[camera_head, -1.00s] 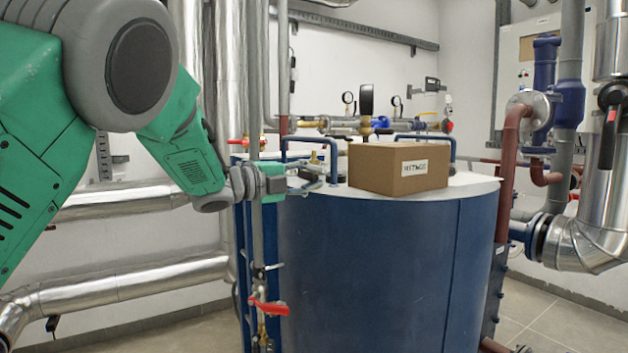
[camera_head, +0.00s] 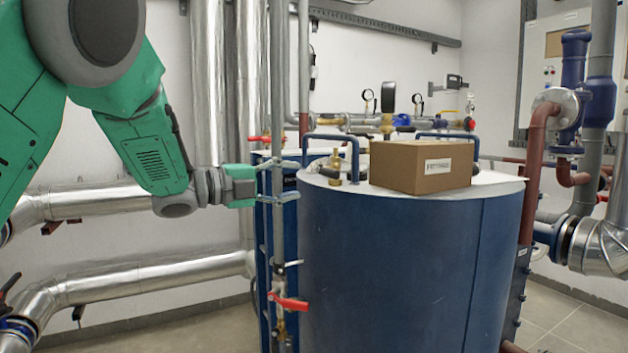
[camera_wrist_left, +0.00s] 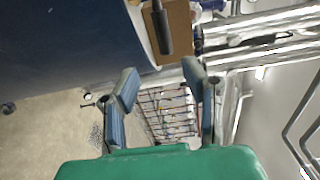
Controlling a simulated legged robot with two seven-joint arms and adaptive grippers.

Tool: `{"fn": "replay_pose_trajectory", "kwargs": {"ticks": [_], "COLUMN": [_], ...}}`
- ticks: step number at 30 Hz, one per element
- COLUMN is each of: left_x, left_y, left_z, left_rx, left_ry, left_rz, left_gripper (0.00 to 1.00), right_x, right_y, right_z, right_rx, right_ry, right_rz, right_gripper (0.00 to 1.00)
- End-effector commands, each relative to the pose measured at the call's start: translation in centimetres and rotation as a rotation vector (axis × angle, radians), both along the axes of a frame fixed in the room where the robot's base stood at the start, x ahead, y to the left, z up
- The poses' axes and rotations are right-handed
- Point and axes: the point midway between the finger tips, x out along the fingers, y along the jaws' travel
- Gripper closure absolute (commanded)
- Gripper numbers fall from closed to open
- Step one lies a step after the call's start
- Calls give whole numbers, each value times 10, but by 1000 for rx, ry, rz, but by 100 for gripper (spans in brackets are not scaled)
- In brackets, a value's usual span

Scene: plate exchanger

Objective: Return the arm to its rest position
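My left arm reaches in from the left in the head view, its upper part large and close to the camera. My left gripper (camera_head: 285,180) is at the left edge of the blue tank, by a thin vertical pipe that partly covers it. In the left wrist view the two fingers of the left gripper (camera_wrist_left: 161,75) are spread apart with nothing between them. My right arm and gripper are not in view.
The blue tank (camera_head: 400,270) carries a cardboard box (camera_head: 422,166) and blue pipe loops. A grey vertical pipe (camera_head: 279,100) with a red-handled valve (camera_head: 289,301) stands by the gripper. Silver pipes (camera_head: 130,285) run behind the arm. Bare floor shows lower right.

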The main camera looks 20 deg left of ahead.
Motion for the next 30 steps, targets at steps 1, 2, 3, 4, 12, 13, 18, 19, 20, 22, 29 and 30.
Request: {"fn": "replay_pose_trajectory", "kwargs": {"ticks": [1, 2, 3, 4, 12, 13, 18, 19, 20, 22, 29, 30], "left_x": [-5, -8, -11, -13, -16, -16, -16, -16, -16, -16, -6, -5], "left_y": [5, 7, 9, 10, 13, 13, 13, 13, 13, 13, 8, 7], "left_z": [1, 0, 0, 0, 0, 0, 0, 0, 0, -1, -71, -98], "left_rx": [-1, 0, 1, 1, 1, 1, 1, 1, 1, 0, -133, -181], "left_ry": [-1, 0, 1, 1, 1, 1, 1, 1, 1, 1, 176, 244], "left_rz": [2, 2, 1, 1, 0, 0, 0, 0, 0, 0, 92, 131], "left_gripper": [61, 61, 61, 61, 61, 61, 61, 61, 61, 61, 61, 61], "right_x": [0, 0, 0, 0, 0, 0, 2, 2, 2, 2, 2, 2], "right_y": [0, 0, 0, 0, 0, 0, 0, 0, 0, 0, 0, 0], "right_z": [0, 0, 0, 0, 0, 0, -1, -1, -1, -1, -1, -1], "right_rx": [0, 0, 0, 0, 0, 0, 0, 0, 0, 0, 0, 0], "right_ry": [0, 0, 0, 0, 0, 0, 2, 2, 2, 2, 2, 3], "right_rz": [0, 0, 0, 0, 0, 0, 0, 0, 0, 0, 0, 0], "right_gripper": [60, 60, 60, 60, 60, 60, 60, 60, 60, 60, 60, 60]}}
